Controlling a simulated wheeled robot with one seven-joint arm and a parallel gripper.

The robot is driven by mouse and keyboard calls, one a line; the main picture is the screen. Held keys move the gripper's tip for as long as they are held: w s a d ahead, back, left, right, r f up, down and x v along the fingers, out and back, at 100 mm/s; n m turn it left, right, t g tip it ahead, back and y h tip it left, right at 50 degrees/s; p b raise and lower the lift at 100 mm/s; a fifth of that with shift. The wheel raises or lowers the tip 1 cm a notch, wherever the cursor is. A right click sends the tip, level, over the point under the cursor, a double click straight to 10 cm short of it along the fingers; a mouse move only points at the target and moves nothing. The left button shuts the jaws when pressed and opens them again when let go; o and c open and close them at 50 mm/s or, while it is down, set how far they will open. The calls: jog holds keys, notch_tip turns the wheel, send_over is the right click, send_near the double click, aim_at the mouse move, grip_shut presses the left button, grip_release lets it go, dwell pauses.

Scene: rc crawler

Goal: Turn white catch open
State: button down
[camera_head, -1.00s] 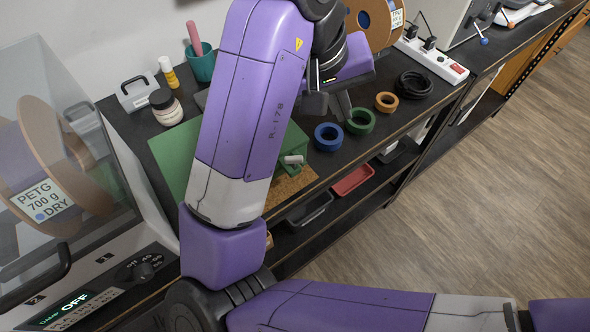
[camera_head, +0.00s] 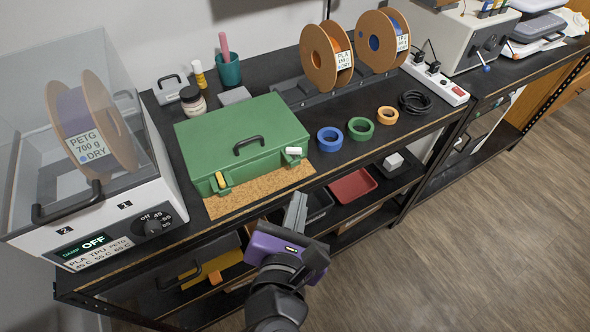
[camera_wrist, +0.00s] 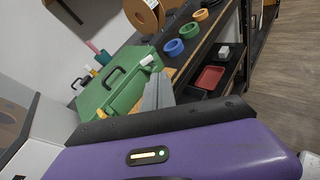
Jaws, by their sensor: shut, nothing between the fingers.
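A green case (camera_head: 245,135) with a black handle lies closed on the dark bench top, on a cork mat (camera_head: 262,190). Its white catch (camera_head: 294,151) is on the front right of the case and sits roughly level, sideways. A yellow catch (camera_head: 221,180) is on the front left and points downward. My gripper (camera_head: 296,212) is in front of the bench, below and apart from the white catch, with its fingers together and empty. In the wrist view the grey fingers (camera_wrist: 158,92) point toward the case (camera_wrist: 115,88), and the white catch (camera_wrist: 147,60) shows just beyond them.
Blue (camera_head: 330,138), green (camera_head: 360,128) and orange (camera_head: 387,115) tape rolls lie right of the case. A filament dryer (camera_head: 110,215) stands on the left. The lower shelf holds a red tray (camera_head: 352,186). The floor at right is clear.

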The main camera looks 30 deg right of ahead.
jog(key=a+n+y, duration=0.1)
jog(key=a+n, duration=0.1)
jog(key=n+t+p, duration=0.1)
jog(key=n, duration=0.2)
send_near(289, 152)
jog(key=x, duration=0.6)
jog(key=shift+w+d, duration=0.15)
jog(key=shift+d, duration=0.05)
